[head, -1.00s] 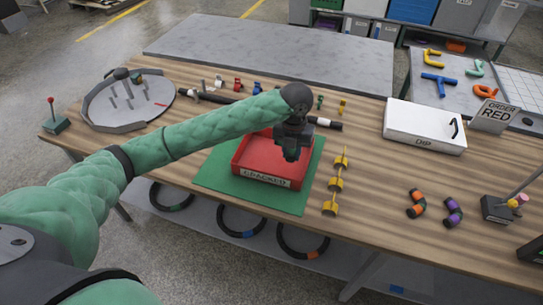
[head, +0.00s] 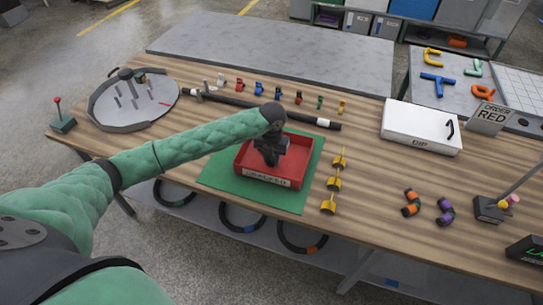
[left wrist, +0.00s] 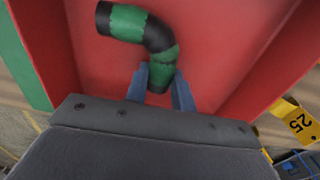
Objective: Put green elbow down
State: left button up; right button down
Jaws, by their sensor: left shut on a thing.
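The green elbow (left wrist: 162,68) shows in the left wrist view as a bent tube with green bands and black ends. My left gripper (left wrist: 160,80) is shut on one end of it, with a blue finger on each side. Red tray floor shows behind the elbow; whether the elbow touches it I cannot tell. In the head view my left gripper (head: 270,160) is down within the red tray (head: 268,180), whose front label is partly covered. The elbow is hidden there by the gripper. My right gripper is not in view.
The tray stands on a green mat (head: 218,172) on the wooden table. Yellow tags (head: 334,184) lie just right of it, and a long black rod (head: 315,121) lies behind. A white DIP box (head: 420,130) and two banded elbows (head: 411,203) are further right.

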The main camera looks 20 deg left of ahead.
pick_arm(q)
jog(key=shift+f, duration=0.15)
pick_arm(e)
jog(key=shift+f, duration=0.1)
pick_arm(q)
jog(key=shift+f, duration=0.1)
jog(key=o, duration=1)
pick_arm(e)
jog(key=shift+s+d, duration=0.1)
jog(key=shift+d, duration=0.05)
pick_arm(q)
jog(key=shift+r+b, duration=0.3)
jog(key=shift+r, duration=0.2)
jog(key=shift+w+r, duration=0.1)
jog(key=shift+r, duration=0.35)
notch_tip(320, 180, up, 10)
jog(key=b, duration=0.3)
jog(key=shift+r+b, duration=0.2)
jog(key=shift+b, duration=0.2)
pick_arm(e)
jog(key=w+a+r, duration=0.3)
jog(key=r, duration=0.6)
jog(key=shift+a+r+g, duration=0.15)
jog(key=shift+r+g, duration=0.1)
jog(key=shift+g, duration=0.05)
